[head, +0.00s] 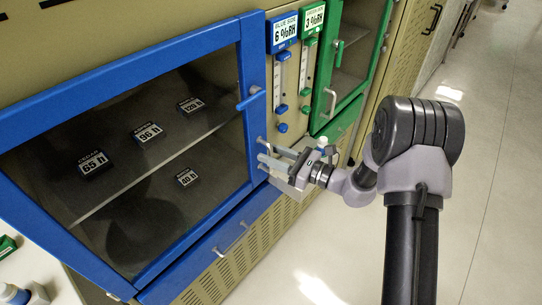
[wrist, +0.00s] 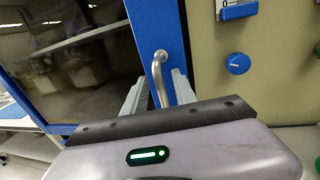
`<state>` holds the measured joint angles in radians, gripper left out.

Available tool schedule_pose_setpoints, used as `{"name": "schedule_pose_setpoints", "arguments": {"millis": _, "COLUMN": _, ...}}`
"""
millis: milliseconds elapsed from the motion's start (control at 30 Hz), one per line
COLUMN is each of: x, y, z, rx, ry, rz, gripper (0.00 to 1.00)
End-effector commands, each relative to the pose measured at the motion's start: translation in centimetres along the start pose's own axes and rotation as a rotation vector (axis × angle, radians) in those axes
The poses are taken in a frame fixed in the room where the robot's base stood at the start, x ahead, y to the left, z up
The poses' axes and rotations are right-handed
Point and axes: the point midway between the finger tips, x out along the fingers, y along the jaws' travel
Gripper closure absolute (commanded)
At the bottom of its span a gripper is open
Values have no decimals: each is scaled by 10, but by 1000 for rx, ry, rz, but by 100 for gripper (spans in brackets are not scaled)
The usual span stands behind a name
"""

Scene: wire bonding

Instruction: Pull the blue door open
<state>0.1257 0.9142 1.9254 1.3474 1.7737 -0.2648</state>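The blue door (head: 247,60) has a dark window and looks shut in the head view. It fills the left side of the wrist view, where its blue frame (wrist: 155,22) runs down the middle. A curved metal handle (wrist: 160,72) stands on that frame. My gripper (head: 264,156) is at the door's right edge, below a blue latch (head: 251,98). In the wrist view my gripper (wrist: 159,90) is open, with one finger on each side of the handle. A gap shows on both sides. The handle's lower end is hidden behind my gripper body.
Right of the door are blue and green flow gauges (head: 281,80) and a green door (head: 330,95). A blue drawer (head: 215,250) with a handle lies below. The floor (head: 480,200) at right is clear.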

Motion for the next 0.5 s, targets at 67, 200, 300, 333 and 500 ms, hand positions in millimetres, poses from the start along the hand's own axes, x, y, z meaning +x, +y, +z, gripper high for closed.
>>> {"name": "schedule_pose_setpoints", "arguments": {"millis": 67, "x": 3, "y": 0, "z": 0, "rx": 0, "ry": 0, "rz": 1, "gripper": 67}}
{"name": "schedule_pose_setpoints", "arguments": {"millis": 200, "x": 3, "y": 0, "z": 0, "rx": 0, "ry": 0, "rz": 0, "gripper": 67}}
{"name": "schedule_pose_setpoints", "arguments": {"millis": 300, "x": 3, "y": 0, "z": 0, "rx": 0, "ry": 0, "rz": 0, "gripper": 71}}
{"name": "schedule_pose_setpoints", "arguments": {"millis": 333, "x": 3, "y": 0, "z": 0, "rx": 0, "ry": 0, "rz": 0, "gripper": 77}}
{"name": "schedule_pose_setpoints", "arguments": {"millis": 500, "x": 3, "y": 0, "z": 0, "rx": 0, "ry": 0, "rz": 1, "gripper": 100}}
